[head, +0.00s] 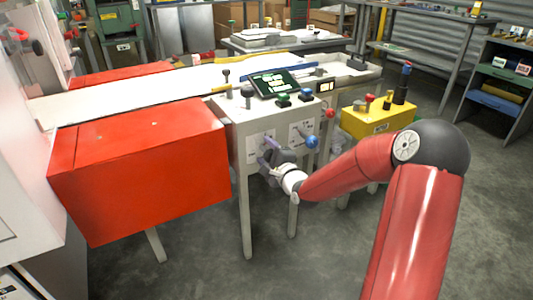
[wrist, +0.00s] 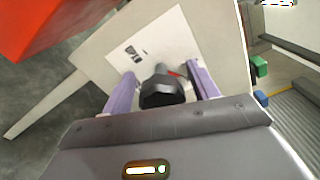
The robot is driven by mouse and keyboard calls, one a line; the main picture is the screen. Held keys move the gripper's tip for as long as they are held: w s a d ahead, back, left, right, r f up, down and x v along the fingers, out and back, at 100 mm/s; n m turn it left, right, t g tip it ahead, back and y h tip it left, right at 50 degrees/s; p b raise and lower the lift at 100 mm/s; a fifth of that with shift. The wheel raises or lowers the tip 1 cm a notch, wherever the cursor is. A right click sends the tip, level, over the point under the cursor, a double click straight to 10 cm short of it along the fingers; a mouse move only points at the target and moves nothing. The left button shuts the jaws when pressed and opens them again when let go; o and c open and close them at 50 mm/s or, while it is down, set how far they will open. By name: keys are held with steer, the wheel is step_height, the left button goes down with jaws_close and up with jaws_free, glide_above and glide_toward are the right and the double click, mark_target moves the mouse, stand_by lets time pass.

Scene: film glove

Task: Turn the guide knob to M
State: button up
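A dark knob (wrist: 160,92) sticks out from the front panel of the grey control cabinet (head: 240,125). A white label plate (wrist: 150,45) lies behind it, with small dark marks and a red mark beside the knob; I cannot read the letters or the knob's setting. My gripper (wrist: 160,70) has its two lavender fingers on either side of the knob, open, with gaps between fingers and knob. In the head view my gripper (head: 271,146) is at the cabinet's front and hides this knob. A blue knob (head: 312,142) sits to its right, by a second label plate (head: 299,130).
A large red box-shaped housing (head: 140,165) stands close on the left. A screen (head: 274,83) and several buttons top the cabinet. A yellow box (head: 375,118) with buttons stands to the right. The floor in front is clear.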

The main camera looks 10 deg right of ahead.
steer(key=v, duration=0.7)
steer(key=shift+s, duration=0.35)
steer(key=shift+d+r, duration=0.1)
